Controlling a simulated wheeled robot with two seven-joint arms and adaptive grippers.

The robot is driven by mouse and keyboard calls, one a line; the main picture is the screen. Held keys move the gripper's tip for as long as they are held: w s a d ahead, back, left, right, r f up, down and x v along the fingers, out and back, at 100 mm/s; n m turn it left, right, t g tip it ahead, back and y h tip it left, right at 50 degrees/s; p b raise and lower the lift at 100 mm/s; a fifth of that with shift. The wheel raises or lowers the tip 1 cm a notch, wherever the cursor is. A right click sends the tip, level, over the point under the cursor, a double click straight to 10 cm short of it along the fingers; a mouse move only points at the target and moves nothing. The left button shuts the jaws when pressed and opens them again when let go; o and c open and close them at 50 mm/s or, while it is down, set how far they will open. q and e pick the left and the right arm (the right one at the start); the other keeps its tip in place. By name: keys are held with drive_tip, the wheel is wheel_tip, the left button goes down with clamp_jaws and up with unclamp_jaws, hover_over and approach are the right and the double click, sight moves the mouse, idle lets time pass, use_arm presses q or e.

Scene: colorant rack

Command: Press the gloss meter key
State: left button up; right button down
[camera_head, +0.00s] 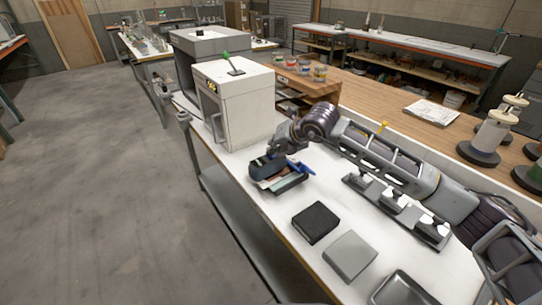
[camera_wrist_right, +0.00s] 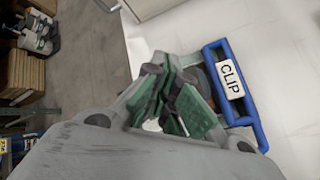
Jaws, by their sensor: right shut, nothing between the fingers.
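A small dark blue-grey device (camera_head: 266,167), which looks like the gloss meter, sits at a shallow dark tray on the white bench. Its key cannot be made out. My right gripper (camera_head: 273,152) points down right at the device, shut and empty; I cannot tell whether it touches. In the right wrist view the green-padded fingers (camera_wrist_right: 172,95) are together, hiding what lies directly beneath. My left gripper is not seen.
A white cabinet (camera_head: 236,100) stands behind the device. A black block (camera_head: 315,222), a grey block (camera_head: 350,255) and a dark tray (camera_head: 403,289) lie nearer on the bench. A dark holder with white-topped items (camera_head: 396,206) is under my right arm.

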drive_tip(key=shift+r, duration=0.65)
drive_tip(key=shift+r, duration=0.1)
